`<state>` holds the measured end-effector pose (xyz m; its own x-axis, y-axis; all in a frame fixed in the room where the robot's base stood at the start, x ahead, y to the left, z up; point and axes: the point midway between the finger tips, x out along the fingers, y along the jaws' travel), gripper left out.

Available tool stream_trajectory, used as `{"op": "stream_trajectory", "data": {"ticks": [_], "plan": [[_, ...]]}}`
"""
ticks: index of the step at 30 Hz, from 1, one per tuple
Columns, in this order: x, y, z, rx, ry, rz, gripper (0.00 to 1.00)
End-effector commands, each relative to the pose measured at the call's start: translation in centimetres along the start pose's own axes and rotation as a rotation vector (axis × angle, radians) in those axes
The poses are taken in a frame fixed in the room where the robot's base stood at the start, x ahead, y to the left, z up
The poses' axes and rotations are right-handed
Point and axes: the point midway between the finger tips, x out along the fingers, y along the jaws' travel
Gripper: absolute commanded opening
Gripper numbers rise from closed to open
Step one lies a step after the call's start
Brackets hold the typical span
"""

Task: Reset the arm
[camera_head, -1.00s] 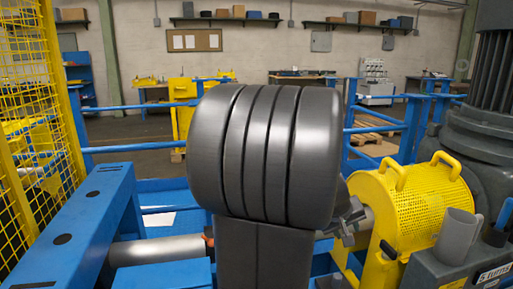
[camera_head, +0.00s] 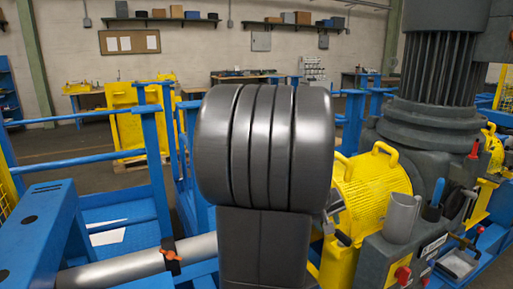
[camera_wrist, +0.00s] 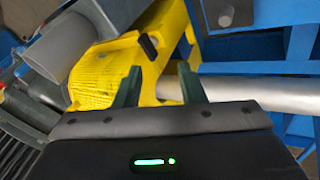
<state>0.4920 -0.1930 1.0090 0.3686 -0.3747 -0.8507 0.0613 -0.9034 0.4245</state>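My arm (camera_head: 265,150) fills the middle of the head view as a large dark grey rounded link with a column below it. My gripper is not visible in the head view. In the wrist view my gripper (camera_wrist: 159,82) has two dark green fingers standing apart with nothing held between them. Beyond the fingers are a yellow perforated guard (camera_wrist: 105,72) and a bare grey shaft (camera_wrist: 255,97); I cannot tell how far away they are. The guard also shows right of my arm in the head view (camera_head: 372,190).
A big grey motor (camera_head: 440,90) stands at the right. Beside it are a grey holder cup (camera_head: 401,217), tool handles and a small tray (camera_head: 460,263). A blue beam (camera_head: 40,225) and a shaft with an orange-tipped clamp (camera_head: 171,257) lie at the left. Blue railings stand behind.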

Motion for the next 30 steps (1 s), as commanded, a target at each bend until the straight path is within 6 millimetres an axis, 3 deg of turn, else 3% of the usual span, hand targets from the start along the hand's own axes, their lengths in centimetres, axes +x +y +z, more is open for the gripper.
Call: {"op": "stream_trajectory", "data": {"ticks": [15,30], "plan": [[-2.9,-7.8,-6.8,-0.123,-0.016,-0.108,0.36],[-6.7,-16.4,-11.3,-0.253,-0.041,-0.211,0.36]]}}
